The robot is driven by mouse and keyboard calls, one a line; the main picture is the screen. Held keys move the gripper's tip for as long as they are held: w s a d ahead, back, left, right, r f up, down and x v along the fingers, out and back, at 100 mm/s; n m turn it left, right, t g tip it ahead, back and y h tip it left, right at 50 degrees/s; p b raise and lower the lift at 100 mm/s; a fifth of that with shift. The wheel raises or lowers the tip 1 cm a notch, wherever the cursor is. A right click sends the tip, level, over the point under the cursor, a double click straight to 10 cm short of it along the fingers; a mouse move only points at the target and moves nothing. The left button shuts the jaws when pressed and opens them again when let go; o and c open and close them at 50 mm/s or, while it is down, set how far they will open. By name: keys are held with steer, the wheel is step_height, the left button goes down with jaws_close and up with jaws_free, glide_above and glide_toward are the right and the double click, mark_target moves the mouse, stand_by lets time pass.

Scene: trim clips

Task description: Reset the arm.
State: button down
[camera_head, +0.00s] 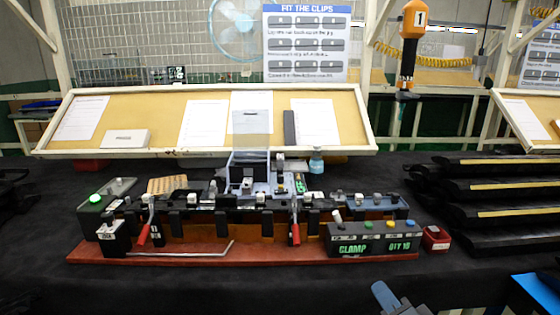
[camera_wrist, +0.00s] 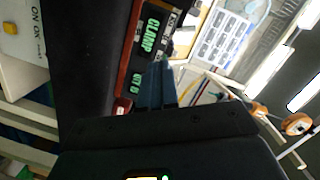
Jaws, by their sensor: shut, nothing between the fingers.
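My gripper (camera_wrist: 157,84) shows in the wrist view as two blue fingers lying close together, shut with nothing between them. The wrist view is turned sideways, and the fingers appear against the clamp box (camera_wrist: 148,38) with its green lettering. In the head view a blue-grey part of my arm shows at the bottom edge, in front of the bench and right of centre. The rest of the arm is out of the head view. The clip jig (camera_head: 240,252) stands on the bench on a red base, with red-handled clamps and the clamp box (camera_head: 372,240) at its right end.
Black trim parts (camera_head: 490,188) with yellow strips are stacked on the right. A small red box (camera_head: 436,238) sits beside the jig. An orange tool (camera_head: 411,45) hangs above at right. A slanted board (camera_head: 215,95) with papers stands behind. Black bench cloth in front is mostly clear.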

steer(key=s+d+f+n+g+h, duration=0.1)
steer(key=s+f+n, duration=0.15)
steer(key=s, duration=1.35)
steer(key=s+f+n+h, duration=0.1)
steer(key=s+n, duration=0.3)
steer(key=s, duration=1.2)
steer(key=s+r+n, duration=0.4)
steer(key=s+r, duration=0.2)
steer(key=s, duration=0.3)
steer(key=shift+s+a+g, duration=0.15)
steer(key=shift+s+g, duration=0.25)
